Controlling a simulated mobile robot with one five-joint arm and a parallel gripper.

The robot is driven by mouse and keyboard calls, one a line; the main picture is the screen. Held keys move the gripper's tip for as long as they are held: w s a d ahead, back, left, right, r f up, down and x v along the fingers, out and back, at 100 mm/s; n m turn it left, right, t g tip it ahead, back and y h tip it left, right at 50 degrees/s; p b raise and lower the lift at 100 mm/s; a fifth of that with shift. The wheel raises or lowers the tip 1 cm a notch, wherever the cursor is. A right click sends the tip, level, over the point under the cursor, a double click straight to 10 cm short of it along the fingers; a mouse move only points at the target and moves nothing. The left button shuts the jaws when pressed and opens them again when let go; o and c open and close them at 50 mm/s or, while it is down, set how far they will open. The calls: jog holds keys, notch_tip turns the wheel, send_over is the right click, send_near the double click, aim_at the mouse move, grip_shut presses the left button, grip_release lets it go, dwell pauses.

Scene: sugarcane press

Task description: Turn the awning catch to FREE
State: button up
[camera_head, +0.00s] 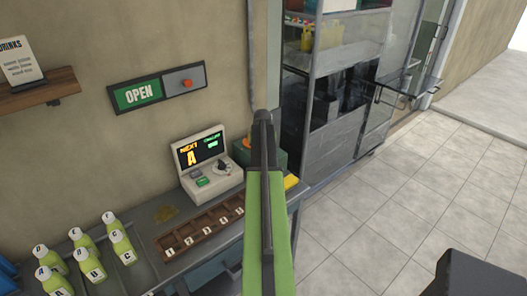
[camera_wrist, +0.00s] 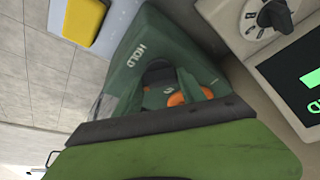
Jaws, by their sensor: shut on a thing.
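The awning catch is a dark green housing (camera_wrist: 130,62) marked HOLD, with an orange knob (camera_wrist: 177,99) in its recess. In the head view the green housing (camera_head: 271,155) shows only partly behind my arm, with a bit of orange to its left. My gripper (camera_wrist: 168,88) reaches into the recess in the wrist view, its dark fingers shut on the orange knob. My own green and black arm link covers the lower part of that view, so the fingers and the knob's full shape are partly hidden. I cannot see a FREE mark.
A console (camera_head: 207,162) with a screen and dial stands left of the catch on the counter. A numbered wooden tray (camera_head: 165,246) and several green bottles (camera_head: 113,222) are further left. A yellow block (camera_wrist: 84,20) lies close by.

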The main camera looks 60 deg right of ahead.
jog(key=n, duration=0.3)
jog(key=n+t+y, duration=0.1)
jog(key=shift+s+d, duration=0.1)
jog(key=shift+s, duration=0.15)
jog(key=shift+n+t+y, duration=0.4)
jog(key=shift+n+y, duration=0.3)
jog(key=shift+n, duration=1.1)
jog(key=shift+s+n, duration=0.1)
jog(key=shift+n, duration=0.2)
jog(key=o, duration=1.2)
jog(key=shift+o, duration=0.8)
jog(key=shift+r, duration=0.1)
